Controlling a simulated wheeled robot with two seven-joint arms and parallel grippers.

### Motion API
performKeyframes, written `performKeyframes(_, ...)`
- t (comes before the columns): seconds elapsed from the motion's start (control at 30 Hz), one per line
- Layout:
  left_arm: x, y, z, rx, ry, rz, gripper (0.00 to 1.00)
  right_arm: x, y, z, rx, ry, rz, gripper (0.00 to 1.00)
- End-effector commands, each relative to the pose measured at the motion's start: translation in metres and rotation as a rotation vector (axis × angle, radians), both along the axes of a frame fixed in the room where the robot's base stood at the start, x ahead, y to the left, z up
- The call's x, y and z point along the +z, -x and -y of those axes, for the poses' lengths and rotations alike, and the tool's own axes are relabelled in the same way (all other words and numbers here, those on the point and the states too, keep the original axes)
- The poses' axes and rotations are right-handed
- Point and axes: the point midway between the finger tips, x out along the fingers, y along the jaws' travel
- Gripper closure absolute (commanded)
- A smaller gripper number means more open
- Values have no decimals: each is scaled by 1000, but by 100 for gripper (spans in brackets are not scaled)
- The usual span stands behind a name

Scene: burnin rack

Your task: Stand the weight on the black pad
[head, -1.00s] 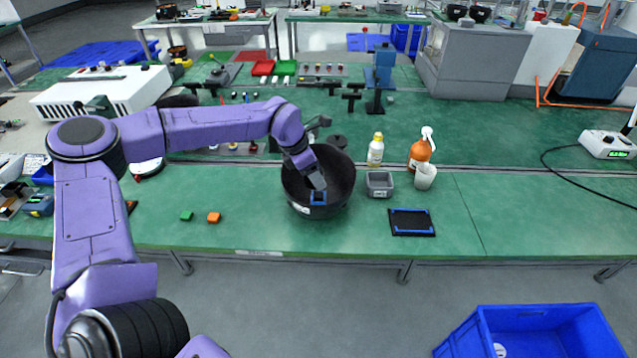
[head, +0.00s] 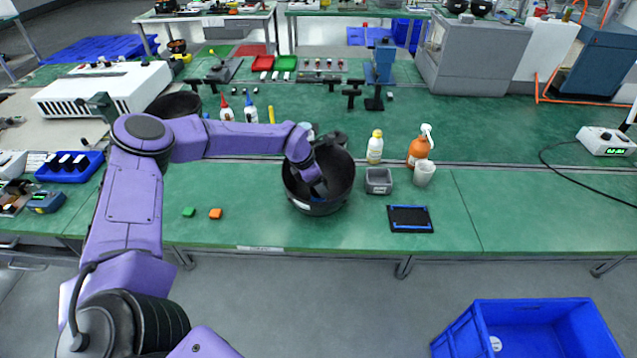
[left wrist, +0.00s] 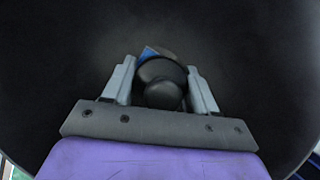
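A black weight with a round knob (left wrist: 163,90) lies inside a deep black bowl (head: 318,207). A small blue patch (left wrist: 149,53) shows beside the weight. My left gripper (left wrist: 163,88) reaches down into the bowl, with its two grey fingers on either side of the knob; they look open, with a gap at the left finger. In the head view the left gripper (head: 319,187) is dark and partly hidden by the bowl. The black pad (head: 410,219) with blue edge strips lies flat and empty on the bench, right of the bowl. My right gripper is not in view.
A grey box (head: 378,181), a white cup (head: 424,173), an orange spray bottle (head: 419,150) and a yellow-capped bottle (head: 375,147) stand behind the pad. Green (head: 189,212) and orange (head: 215,213) blocks lie left of the bowl. The bench right of the pad is clear.

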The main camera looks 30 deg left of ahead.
Motion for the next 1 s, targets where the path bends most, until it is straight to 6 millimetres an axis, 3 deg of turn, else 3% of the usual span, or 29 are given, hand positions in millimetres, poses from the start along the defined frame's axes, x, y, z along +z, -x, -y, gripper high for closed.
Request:
performKeyframes(0.03,0,0,0,0,0,0,30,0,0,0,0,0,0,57)
performKeyframes(0.07,0,0,0,0,0,0,20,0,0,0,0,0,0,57)
performKeyframes(0.1,0,0,0,0,0,0,17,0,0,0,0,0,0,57)
performKeyframes(0.47,9,1,-2,0,1,3,17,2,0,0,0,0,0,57)
performKeyframes(0.8,85,27,-20,1,2,6,17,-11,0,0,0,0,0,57)
performKeyframes(1.0,110,37,-25,0,1,2,17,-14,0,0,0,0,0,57)
